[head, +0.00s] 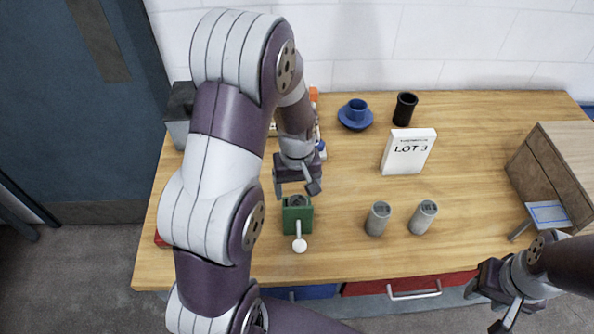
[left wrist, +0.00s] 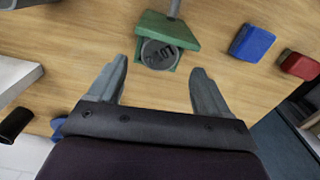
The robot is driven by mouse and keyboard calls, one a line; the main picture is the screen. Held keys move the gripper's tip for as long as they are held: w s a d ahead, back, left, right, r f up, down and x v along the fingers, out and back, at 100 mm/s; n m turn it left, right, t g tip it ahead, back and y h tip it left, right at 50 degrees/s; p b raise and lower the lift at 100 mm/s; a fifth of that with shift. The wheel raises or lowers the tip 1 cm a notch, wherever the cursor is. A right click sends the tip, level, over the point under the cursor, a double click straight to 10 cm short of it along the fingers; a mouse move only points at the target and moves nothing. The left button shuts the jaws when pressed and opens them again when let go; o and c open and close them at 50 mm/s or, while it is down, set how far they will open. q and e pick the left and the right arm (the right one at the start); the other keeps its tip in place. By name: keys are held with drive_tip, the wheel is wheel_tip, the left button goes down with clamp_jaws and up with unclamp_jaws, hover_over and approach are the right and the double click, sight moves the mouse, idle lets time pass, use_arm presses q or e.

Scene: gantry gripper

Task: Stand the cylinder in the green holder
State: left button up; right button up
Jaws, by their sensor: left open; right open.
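The green holder (head: 297,216) stands on the table below my left gripper, with a lever ending in a white knob (head: 299,244). A grey cylinder (left wrist: 160,54) sits in the holder (left wrist: 178,30); its round, lettered top faces up in the left wrist view. Two more grey cylinders, a left one (head: 377,219) and a right one (head: 422,217), stand upright to the right. My left gripper (head: 298,190) is open, with its fingers (left wrist: 156,88) apart and empty, just behind and above the holder. My right gripper (head: 498,308) is open, off the table's front right.
A white "LOT 3" sign (head: 408,152), a black cup (head: 405,109) and a blue cup on a saucer (head: 356,114) stand behind. A wooden box (head: 550,165) is at right. Blue (left wrist: 252,42) and red (left wrist: 299,65) blocks lie beside the holder. The table's middle is mostly clear.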

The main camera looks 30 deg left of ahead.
use_arm(q)
wheel_tip(320, 180, up, 8)
drive_tip(key=s+d+f+m+t, duration=0.1)
drive_tip(key=s+d+f+m, duration=0.1)
drive_tip(key=s+d+m, duration=0.3)
drive_tip(key=s+m, duration=0.2)
drive_tip(key=s, duration=0.2)
drive_tip(key=shift+d+f+m+b, duration=0.2)
drive_tip(key=shift+f+m+b, duration=0.1)
drive_tip(key=shift+f+b, duration=0.05)
drive_tip(key=shift+s, duration=0.1)
